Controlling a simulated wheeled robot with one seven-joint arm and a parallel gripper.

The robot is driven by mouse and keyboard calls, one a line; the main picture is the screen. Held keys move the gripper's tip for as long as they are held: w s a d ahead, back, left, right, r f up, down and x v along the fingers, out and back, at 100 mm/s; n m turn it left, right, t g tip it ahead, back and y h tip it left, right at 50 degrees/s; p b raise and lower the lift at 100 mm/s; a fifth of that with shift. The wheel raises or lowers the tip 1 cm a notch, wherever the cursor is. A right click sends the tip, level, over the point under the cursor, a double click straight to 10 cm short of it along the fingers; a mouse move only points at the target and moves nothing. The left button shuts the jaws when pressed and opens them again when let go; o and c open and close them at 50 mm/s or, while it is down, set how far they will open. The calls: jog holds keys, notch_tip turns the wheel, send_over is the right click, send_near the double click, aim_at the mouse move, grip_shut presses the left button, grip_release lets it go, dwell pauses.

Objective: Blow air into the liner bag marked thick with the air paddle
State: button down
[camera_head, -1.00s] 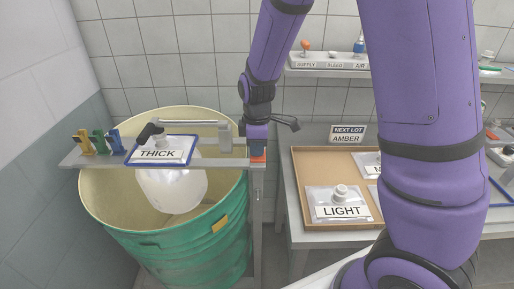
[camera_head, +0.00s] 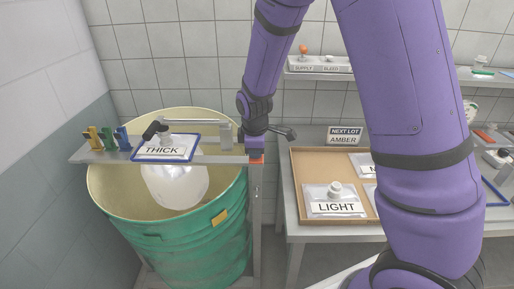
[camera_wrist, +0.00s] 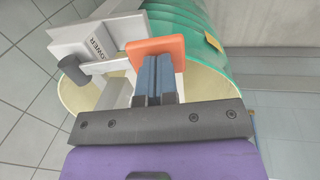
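The liner bag marked THICK hangs puffed and white (camera_head: 176,186) inside the drum's mouth. Its THICK label (camera_head: 163,150) lies in a blue-edged frame on the grey bar across the green drum (camera_head: 190,250). An orange paddle (camera_wrist: 155,50) is beside a grey block (camera_wrist: 95,48) with partly readable lettering ending in "OWER"; the paddle also shows at the bar's right end (camera_head: 257,159). My gripper (camera_wrist: 154,68) has its blue-grey fingers together, with tips against or very near the paddle; contact is not clear. It also shows in the head view (camera_head: 256,145), partly hidden.
Yellow, green and blue clips (camera_head: 108,138) stand at the bar's left end. A cardboard tray (camera_head: 296,190) on the table to the right holds a bag marked LIGHT (camera_head: 335,205) and another partly hidden by my arm. A shelf (camera_head: 315,72) with labelled items is above.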

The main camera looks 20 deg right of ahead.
jog(key=shift+s+f, duration=0.1)
jog(key=shift+f, duration=1.3)
